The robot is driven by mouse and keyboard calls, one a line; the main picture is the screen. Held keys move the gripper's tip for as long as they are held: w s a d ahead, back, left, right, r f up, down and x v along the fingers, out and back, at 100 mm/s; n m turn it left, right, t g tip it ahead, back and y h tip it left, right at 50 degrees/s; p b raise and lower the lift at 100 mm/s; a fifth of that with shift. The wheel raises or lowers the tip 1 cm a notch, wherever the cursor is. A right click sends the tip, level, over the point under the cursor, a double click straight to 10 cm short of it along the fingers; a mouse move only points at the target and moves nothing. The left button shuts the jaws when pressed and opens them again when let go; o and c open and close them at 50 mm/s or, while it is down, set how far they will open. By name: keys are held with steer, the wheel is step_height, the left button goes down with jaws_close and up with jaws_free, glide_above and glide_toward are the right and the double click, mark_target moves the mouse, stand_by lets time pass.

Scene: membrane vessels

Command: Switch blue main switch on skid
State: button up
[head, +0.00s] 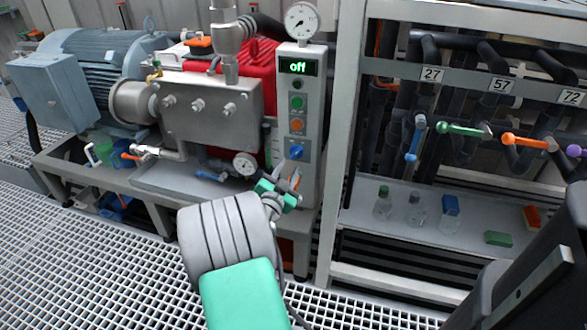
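The blue main switch (296,151) is a small rotary knob low on the grey control panel (286,178) of the skid. It sits below an orange button (296,125) and a green display that reads "off". My gripper (287,173), green and grey, is just below the blue switch, in front of the panel's lower part. Its fingers point up toward the switch and look spread apart, with nothing seen between them. The gripper appears apart from the switch; the exact depth gap cannot be told.
A pressure gauge (245,164) is close to the left of my gripper. A steel pump block (208,108) and blue-grey motor (100,65) stand further left. A rack with coloured valve handles and a shelf (380,225) with small bottles is at right. Grating (90,270) covers the floor.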

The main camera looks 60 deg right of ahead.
mark_target(295, 155)
steer(key=d, duration=0.4)
steer(key=w+d, duration=0.1)
steer(key=d, duration=0.1)
steer(key=shift+c, duration=0.4)
jaws_close()
